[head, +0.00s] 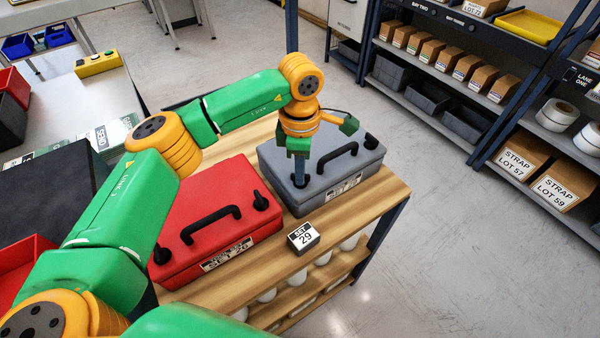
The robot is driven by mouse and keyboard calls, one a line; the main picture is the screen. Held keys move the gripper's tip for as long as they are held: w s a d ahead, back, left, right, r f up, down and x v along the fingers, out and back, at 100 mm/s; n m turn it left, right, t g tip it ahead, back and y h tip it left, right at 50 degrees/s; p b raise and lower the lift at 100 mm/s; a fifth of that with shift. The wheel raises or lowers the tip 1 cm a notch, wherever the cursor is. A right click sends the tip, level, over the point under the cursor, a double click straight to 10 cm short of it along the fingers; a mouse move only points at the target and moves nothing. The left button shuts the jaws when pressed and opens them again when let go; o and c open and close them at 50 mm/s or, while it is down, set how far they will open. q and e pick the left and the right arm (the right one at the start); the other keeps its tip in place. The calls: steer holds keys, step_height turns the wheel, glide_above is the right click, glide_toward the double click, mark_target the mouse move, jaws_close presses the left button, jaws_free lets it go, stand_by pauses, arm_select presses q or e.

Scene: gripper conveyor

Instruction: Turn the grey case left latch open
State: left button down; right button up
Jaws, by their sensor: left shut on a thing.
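The grey case (330,195) lies shut on the wooden bench top, with a black handle (337,158) on its lid and a label on its front. Its right latch (371,141) is a black knob standing clear. My left gripper (299,172) comes down from above onto the left latch (300,182) at the case's front left corner and is shut on it. The fingers hide most of this latch, so its turn angle cannot be told. My right gripper is out of view.
A red case (215,188) with its own handle and latches lies close to the left of the grey case. Shelves (430,95) with boxes stand behind, across open floor.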

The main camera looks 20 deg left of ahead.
arm_select(q)
steer(key=n+b, duration=0.1)
steer(key=n, duration=0.2)
steer(key=shift+n, duration=0.3)
steer(key=shift+n+b, duration=0.65)
steer(key=shift+n, duration=1.35)
steer(key=c, duration=0.9)
jaws_free()
step_height(320, 180, up, 7)
steer(key=shift+f+b, duration=0.2)
steer(key=shift+b, duration=0.35)
steer(key=shift+r, duration=0.3)
